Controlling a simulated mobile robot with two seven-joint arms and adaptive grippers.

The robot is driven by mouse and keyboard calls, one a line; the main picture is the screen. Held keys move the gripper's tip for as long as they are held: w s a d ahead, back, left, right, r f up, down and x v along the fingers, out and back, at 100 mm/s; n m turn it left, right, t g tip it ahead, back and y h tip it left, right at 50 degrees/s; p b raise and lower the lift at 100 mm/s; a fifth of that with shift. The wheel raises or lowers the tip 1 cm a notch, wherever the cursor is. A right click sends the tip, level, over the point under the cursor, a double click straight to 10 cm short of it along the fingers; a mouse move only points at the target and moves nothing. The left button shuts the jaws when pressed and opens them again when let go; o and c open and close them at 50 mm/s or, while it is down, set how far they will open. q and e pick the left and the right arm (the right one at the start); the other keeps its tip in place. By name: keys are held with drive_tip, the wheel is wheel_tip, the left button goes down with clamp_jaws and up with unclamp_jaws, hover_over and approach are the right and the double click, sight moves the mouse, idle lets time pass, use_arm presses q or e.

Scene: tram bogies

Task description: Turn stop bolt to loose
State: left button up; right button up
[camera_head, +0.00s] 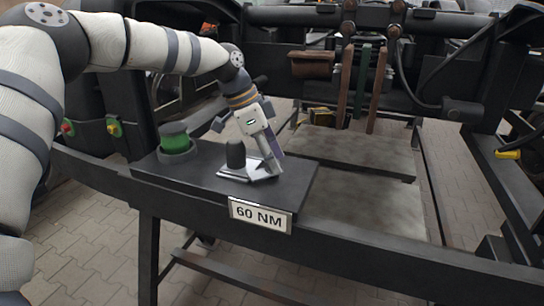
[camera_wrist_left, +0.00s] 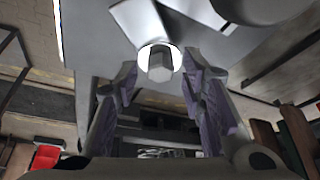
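A grey stop bolt (camera_wrist_left: 160,65) with a hexagonal head shows in the left wrist view, ringed by a bright white area on a grey plate (camera_wrist_left: 95,30). My left gripper (camera_wrist_left: 161,78) is open, with one purple-padded finger on each side of the bolt head. There appear to be gaps between the fingertips and the bolt. In the head view my left gripper (camera_head: 272,163) points down at a metal plate (camera_head: 235,175) on a dark shelf (camera_head: 205,182). The bolt cannot be made out there. My right gripper is in neither view.
A black rounded knob (camera_head: 236,154) stands close left of the gripper. A green cylinder (camera_head: 175,137) in a dark holder stands farther left. A "60 NM" sign (camera_head: 260,215) is on the shelf's front. The dark bogie frame (camera_head: 400,262) runs along the front.

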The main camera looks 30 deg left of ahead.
use_arm(q)
clamp_jaws()
